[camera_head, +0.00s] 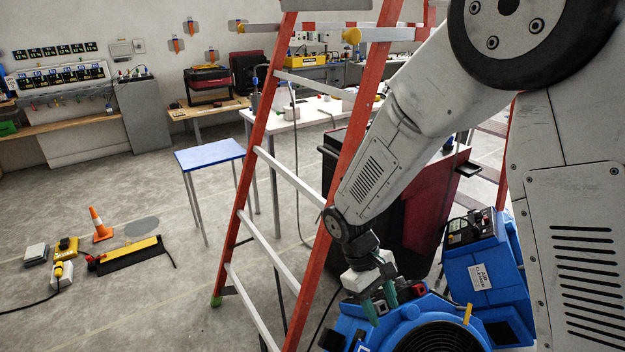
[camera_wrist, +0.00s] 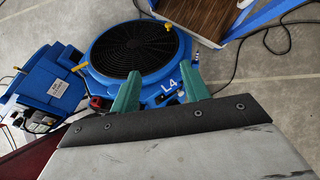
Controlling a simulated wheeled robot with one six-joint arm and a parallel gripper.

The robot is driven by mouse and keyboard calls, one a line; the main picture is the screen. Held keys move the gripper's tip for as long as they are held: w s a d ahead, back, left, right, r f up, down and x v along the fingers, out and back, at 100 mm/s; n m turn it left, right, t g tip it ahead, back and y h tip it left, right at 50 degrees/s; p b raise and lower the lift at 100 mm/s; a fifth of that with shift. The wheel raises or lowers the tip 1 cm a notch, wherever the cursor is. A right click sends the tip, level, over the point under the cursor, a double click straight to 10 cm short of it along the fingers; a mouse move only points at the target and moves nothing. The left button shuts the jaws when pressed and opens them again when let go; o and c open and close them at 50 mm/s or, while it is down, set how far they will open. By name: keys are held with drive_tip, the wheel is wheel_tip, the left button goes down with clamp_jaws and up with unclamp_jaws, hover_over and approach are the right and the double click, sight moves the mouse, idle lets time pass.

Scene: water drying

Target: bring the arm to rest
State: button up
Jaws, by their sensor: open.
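My gripper (camera_head: 380,301) is at the lower middle of the head view, at the end of my pale grey arm. Its two green fingers stand apart with nothing between them, as the wrist view (camera_wrist: 160,92) also shows. They are over the near edge of a round blue fan (camera_head: 430,335) with a black grille. In the wrist view the fan (camera_wrist: 132,50) is marked L4. I cannot tell whether the fingertips touch it.
An orange stepladder (camera_head: 262,150) stands just left of my arm. A blue air cleaner (camera_head: 485,270) is right of the fan. A dark red cabinet (camera_head: 430,215) is behind my arm. A blue-topped table (camera_head: 209,154), cone (camera_head: 99,226) and cables lie left; open floor surrounds them.

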drive_tip(key=s+d+r+m+t+y, duration=0.1)
drive_tip(key=s+d+r, duration=0.3)
drive_tip(key=r, duration=0.4)
drive_tip(key=s+d+r+m+t+y, duration=0.2)
drive_tip(key=s+d+r+m, duration=0.2)
drive_tip(key=s+r, duration=0.3)
drive_tip(key=s+d+r+m+t+y, duration=0.1)
drive_tip(key=s+d+r, duration=0.3)
drive_tip(key=r, duration=0.5)
drive_tip(key=shift+s+r+m+t, duration=0.3)
drive_tip(key=shift+s+m+t, duration=0.4)
drive_tip(key=shift+s+m, duration=0.3)
drive_tip(key=shift+d, duration=0.1)
idle(0.7)
